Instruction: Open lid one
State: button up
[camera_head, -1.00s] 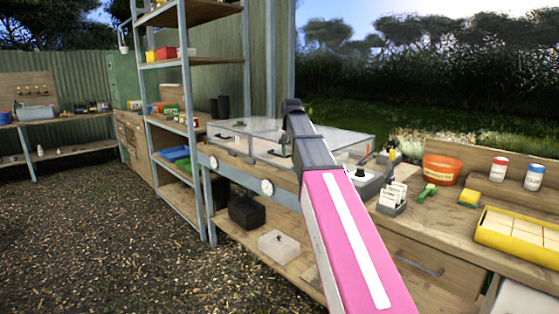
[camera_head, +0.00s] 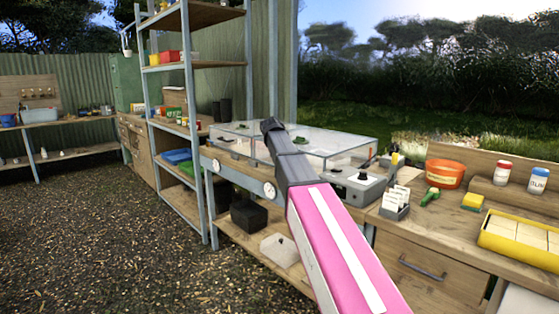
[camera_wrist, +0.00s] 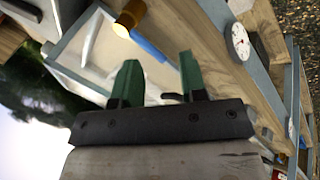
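A low clear-walled case with clear lids (camera_head: 338,140) stands on the bench in the head view. I cannot tell which lid is lid one. Two round white dials (camera_head: 269,190) (camera_head: 216,165) sit on its front rail. My gripper shows in the wrist view (camera_wrist: 158,85) with its two green fingers apart and nothing seen between them. In the head view my pink and dark arm reaches over the case's front; the fingers are hidden there. In the wrist view a brown cylinder with a bright end (camera_wrist: 128,20) and a blue bar (camera_wrist: 148,46) lie beyond the fingers; a dial (camera_wrist: 238,42) is at right.
A grey control box (camera_head: 356,186) and a card holder (camera_head: 395,204) stand right of the case. An orange pot (camera_head: 444,174) and a yellow tray (camera_head: 520,240) are further right. A tall shelf rack (camera_head: 190,110) stands left of the case. Gravel floor is clear at left.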

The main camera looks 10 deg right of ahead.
jog(key=w+a+n+t+h, duration=0.7)
jog(key=w+a+n+h, duration=0.15)
jog(key=a, duration=0.25)
jog(key=shift+m+y, duration=0.35)
jog(key=shift+y, duration=0.1)
jog(key=x, duration=1.1)
jog(key=shift+w+f, duration=0.2)
jog(key=shift+w, duration=0.05)
grip_shut()
